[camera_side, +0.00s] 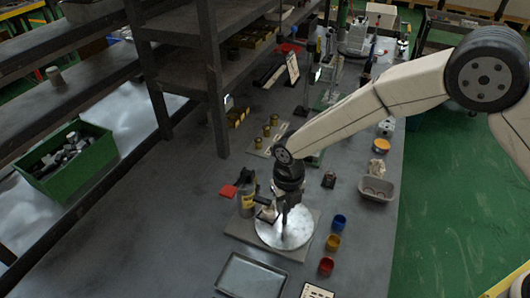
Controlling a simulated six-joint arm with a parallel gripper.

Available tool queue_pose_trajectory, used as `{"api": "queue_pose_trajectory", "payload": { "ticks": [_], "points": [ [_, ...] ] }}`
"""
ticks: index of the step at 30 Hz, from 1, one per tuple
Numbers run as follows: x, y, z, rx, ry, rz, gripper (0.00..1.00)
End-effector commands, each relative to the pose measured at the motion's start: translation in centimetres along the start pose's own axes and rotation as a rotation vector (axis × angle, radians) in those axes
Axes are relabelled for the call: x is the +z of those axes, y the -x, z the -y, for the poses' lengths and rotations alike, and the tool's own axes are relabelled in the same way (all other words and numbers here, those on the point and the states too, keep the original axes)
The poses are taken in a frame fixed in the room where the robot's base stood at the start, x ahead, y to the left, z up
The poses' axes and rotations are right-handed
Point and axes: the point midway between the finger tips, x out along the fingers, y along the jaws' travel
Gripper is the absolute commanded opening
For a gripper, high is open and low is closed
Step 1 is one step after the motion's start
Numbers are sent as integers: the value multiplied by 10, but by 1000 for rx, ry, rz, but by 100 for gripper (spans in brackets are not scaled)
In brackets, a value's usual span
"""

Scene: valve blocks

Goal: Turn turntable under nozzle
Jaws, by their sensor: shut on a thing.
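The turntable is a round silver disc (287,237) on a flat grey base plate (239,229), at the lower middle of the side view. My gripper (284,214) is black and points down over the back part of the disc. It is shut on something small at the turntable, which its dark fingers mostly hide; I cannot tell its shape. A grey and yellowish cylinder (245,205) with a black top stands at the disc's back left, close to my gripper. The black part may be the nozzle, but it is too small to be sure.
Blue (339,222), yellow (333,243) and red (326,266) cups stand right of the turntable. An empty grey tray (250,276) lies in front. A grey bin (377,189) is at the right edge. A red pad (228,191) lies left. Dark shelving (218,120) rises behind left.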

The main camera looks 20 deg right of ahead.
Motion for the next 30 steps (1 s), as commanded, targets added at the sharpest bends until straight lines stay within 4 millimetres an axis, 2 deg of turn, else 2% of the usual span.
{"api": "queue_pose_trajectory", "payload": {
  "ticks": [12,28,29,30],
  "points": [
    [1,2,-1,1,121,2,0],
    [1,2,-1,1,139,3,0],
    [1,2,-1,1,139,3,43],
    [1,2,-1,1,139,3,56]
  ]
}}
